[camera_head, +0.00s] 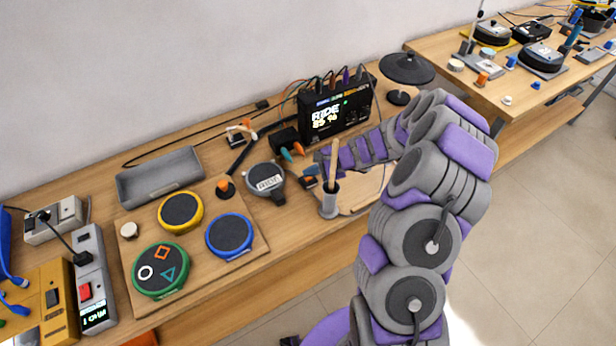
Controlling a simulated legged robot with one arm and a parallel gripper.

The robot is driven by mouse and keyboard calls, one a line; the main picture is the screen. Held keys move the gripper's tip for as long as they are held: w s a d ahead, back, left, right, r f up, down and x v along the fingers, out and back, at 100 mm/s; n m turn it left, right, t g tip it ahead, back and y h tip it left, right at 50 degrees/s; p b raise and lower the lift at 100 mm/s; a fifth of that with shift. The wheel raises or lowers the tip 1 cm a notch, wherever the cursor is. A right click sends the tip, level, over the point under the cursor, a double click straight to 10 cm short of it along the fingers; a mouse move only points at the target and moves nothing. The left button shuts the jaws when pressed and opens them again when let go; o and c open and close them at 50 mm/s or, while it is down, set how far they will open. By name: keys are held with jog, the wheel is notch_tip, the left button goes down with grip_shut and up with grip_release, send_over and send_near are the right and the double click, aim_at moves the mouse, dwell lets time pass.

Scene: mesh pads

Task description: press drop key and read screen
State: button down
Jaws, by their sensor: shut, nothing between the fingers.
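The black module (334,108) stands at the back of the bench. Its lit screen (325,117) reads "RIDE" with "85 %" under it. Small controls to the right of the screen are too small to read, so I cannot tell which is the drop key. My gripper (327,168) is at the end of my purple and grey arm, just in front of the module and below its screen. It is shut and empty, with its tips partly hidden behind the wooden stick in the grey cup. I see no contact with the module.
Green (160,270), yellow (180,212) and blue (229,236) round pads sit on a wooden board at left. A grey labelled pad (266,181) and a grey cup (329,201) stand near my gripper. A black cymbal pad (406,68) is right of the module. Cables run behind.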

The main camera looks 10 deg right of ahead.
aim_at(311, 179)
jog(key=shift+f, duration=0.4)
dwell(0.3)
jog(key=shift+r, duration=0.1)
jog(key=shift+r+p, duration=0.5)
jog(key=shift+r, duration=0.3)
jog(key=shift+r, duration=0.1)
notch_tip(311, 179, up, 6)
jog(key=p, duration=0.4)
jog(key=shift+p, duration=0.3)
dwell(0.9)
